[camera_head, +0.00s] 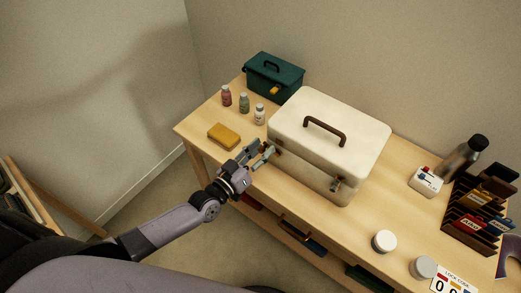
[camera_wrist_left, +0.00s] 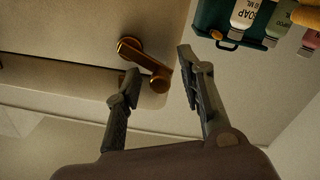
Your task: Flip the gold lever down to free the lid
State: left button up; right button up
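A cream-white case (camera_head: 300,160) with a brown top handle (camera_head: 325,131) stands shut on the wooden table. One latch sits near its left front corner, and another latch (camera_head: 337,184) sits farther right on the front. In the left wrist view, a gold lever (camera_wrist_left: 146,56) with a round pivot and a knob at its end is on the case front. My left gripper (camera_head: 260,155) is at the case's left front corner. It is open in the wrist view (camera_wrist_left: 160,79), with the lever's knob between its fingertips and gaps visible. My right gripper is not in view.
A yellow sponge-like block (camera_head: 224,136), small bottles (camera_head: 244,103) and a green toolbox (camera_head: 274,76) lie left of and behind the case. White jars (camera_head: 384,241), a metal flask (camera_head: 463,157) and a dark rack (camera_head: 478,215) stand to the right.

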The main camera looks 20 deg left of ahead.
pick_arm(q)
jog(key=shift+c, duration=0.6)
grip_shut()
jog(key=shift+a+f+n+b, duration=0.1)
jog(key=shift+f+n+b, duration=0.25)
jog(key=shift+n+b, duration=0.25)
jog(key=shift+f+n, duration=0.15)
jog(key=shift+n, duration=0.25)
jog(key=shift+n+b, duration=0.3)
jog(key=shift+b, duration=0.05)
jog(key=shift+s, duration=0.1)
